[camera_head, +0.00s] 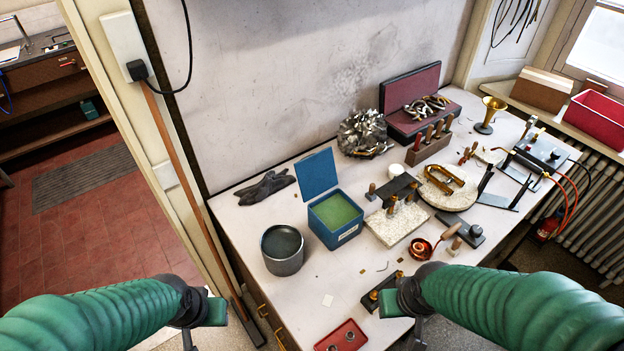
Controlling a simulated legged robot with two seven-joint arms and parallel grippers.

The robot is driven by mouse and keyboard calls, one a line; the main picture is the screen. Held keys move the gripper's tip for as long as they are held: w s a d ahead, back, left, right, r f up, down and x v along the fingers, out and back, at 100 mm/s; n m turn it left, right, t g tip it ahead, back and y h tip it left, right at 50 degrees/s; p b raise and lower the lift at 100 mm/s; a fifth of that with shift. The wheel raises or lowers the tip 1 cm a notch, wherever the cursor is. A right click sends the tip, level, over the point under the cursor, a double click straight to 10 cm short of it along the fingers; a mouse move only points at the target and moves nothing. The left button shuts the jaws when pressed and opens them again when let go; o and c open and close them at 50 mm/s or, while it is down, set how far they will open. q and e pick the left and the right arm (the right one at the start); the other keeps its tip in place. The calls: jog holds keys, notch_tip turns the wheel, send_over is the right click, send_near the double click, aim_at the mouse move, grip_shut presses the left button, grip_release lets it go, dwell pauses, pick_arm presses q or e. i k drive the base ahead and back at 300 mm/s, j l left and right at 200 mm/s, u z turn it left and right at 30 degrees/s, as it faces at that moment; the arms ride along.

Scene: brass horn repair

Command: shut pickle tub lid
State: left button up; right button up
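The pickle tub (324,229) is a blue square box with a white label on its front, standing on the white bench and filled with green liquid (336,210). Its blue lid (316,173) stands open, raised nearly upright at the tub's back edge. My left gripper (188,339) is at the bottom of the view, left of and nearer than the tub. My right gripper (416,333) is at the bottom, right of and nearer than the tub. Both are well apart from the tub and lid. Their fingertips are cut off or hidden, so their opening cannot be told.
A dark grey round pot (282,262) stands close left of the tub. Black gloves (265,187) lie behind it. Right of the tub are a speckled slab (397,231) and a copper pan (420,249). A red tray (341,337) lies at the front edge. The bench before the tub is mostly clear.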

aim_at(316, 174)
jog(key=j+z, duration=0.2)
jog(key=j, duration=0.3)
jog(key=j+z, duration=0.2)
jog(key=j, duration=0.25)
jog(key=j+z, duration=0.2)
jog(key=j, duration=0.3)
jog(key=j+z, duration=0.25)
jog(key=j, duration=0.25)
jog(key=k+j+z, duration=0.2)
jog(key=j, duration=0.25)
jog(key=j+z, duration=0.2)
jog(key=j, duration=0.25)
jog(key=i+j+z, duration=0.15)
jog(key=j+z, duration=0.3)
jog(key=j, duration=0.85)
jog(key=k+j+z, duration=0.1)
jog(key=j+z, duration=0.4)
jog(key=j, duration=0.8)
jog(key=j+z, duration=0.35)
jog(key=j, duration=0.15)
jog(key=k+j+z, duration=0.15)
jog(key=j+z, duration=0.2)
jog(key=j, duration=0.1)
